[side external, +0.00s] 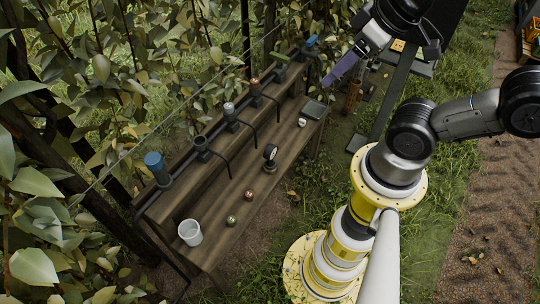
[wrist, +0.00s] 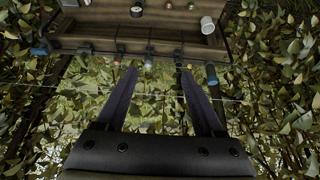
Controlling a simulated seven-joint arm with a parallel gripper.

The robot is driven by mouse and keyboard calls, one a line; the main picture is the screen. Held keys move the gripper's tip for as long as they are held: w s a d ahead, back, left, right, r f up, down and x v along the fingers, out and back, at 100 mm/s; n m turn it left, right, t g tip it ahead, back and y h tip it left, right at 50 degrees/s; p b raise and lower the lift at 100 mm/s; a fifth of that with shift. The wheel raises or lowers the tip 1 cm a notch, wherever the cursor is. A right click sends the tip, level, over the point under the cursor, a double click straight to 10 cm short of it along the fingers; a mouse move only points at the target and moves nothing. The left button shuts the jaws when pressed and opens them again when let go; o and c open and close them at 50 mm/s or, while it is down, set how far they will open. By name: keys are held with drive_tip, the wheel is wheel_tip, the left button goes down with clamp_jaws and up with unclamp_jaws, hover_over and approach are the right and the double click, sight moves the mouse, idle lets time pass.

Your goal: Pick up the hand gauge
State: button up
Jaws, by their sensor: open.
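The hand gauge appears to be the small black round-dialed piece (side external: 270,153) standing on the lower board of the wooden bench (side external: 240,188). In the wrist view it seems to be the small pale-and-dark shape (wrist: 136,11) at the top edge, too small to make out well. My gripper (side external: 342,67) is raised beyond the far end of the bench, well apart from the gauge. Its two long purple-grey fingers are spread with nothing between them in the wrist view (wrist: 156,74).
A white cup (side external: 190,232) and two small balls (side external: 232,220) (side external: 249,195) stand on the lower board. A small white item (side external: 302,122) and a dark tray (side external: 314,109) lie at the far end. Foliage crowds behind.

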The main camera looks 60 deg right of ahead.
wheel_tip(320, 180, up, 6)
drive_tip(key=n+g, duration=0.6)
drive_tip(key=n, duration=1.2)
hover_over(272, 147)
wheel_tip(272, 147, down, 57)
drive_tip(key=shift+d+f, duration=0.1)
drive_tip(key=shift+w+a+f, duration=0.15)
drive_tip(key=shift+f, duration=1.3)
drive_tip(key=shift+w+a+f, duration=0.1)
drive_tip(key=shift+f, duration=1.3)
clamp_jaws()
